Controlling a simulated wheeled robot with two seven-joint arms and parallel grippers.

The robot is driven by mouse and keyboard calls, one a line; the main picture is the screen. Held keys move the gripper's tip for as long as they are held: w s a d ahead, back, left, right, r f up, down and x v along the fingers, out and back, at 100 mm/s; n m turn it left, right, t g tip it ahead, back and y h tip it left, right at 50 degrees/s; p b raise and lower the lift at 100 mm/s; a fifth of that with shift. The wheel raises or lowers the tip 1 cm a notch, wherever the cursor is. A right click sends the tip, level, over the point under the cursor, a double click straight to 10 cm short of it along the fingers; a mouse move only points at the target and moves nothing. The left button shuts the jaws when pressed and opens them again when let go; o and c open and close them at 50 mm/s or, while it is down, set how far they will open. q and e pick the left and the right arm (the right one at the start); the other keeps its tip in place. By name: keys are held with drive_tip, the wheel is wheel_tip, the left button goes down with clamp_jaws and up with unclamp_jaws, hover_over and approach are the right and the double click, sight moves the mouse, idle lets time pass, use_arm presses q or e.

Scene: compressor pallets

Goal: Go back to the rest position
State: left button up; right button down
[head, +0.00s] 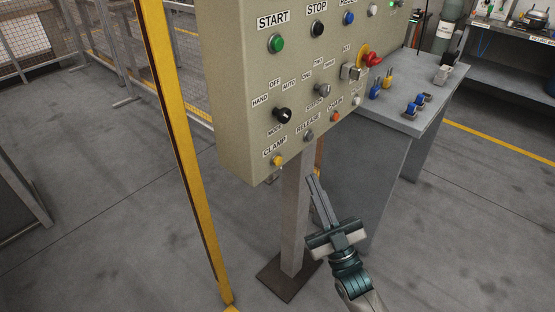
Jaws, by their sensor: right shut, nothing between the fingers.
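My right gripper (314,186) is shut and empty. It comes up from the bottom right of the head view, in front of the post and just below the control panel. Its fingertips appear below the panel's lower edge and look apart from the buttons. The beige control panel (235,95) carries a green START button (276,43), a black STOP button (318,28), a black mode knob (282,115), a yellow CLAMP button (277,161) and a grey RELEASE button (308,136). My left gripper is not in the head view.
The panel stands on a grey post (295,220) with a dark base plate (284,281). A yellow upright (180,150) stands at its left. A grey table (433,110) with small blue and yellow parts is at the right. Mesh fencing (100,50) is behind.

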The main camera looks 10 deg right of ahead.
drive_tip(key=shift+f, duration=0.1)
wheel_tip(320, 180, down, 34)
drive_tip(key=s+m+g+h+p, duration=0.2)
drive_tip(key=m+g+h, duration=0.3)
drive_tip(key=g, duration=0.5)
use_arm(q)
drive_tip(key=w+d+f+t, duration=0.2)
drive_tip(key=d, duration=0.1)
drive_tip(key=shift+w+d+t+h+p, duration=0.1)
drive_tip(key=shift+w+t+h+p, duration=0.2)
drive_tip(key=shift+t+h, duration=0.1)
use_arm(e)
drive_tip(key=s+d+f+g+h, duration=0.1)
drive_tip(key=s+f+g, duration=0.8)
drive_tip(key=s+f, duration=1.5)
drive_tip(key=shift+s+f+m+g+h, duration=0.35)
drive_tip(key=shift+f+h, duration=0.2)
drive_tip(key=shift+h, duration=0.35)
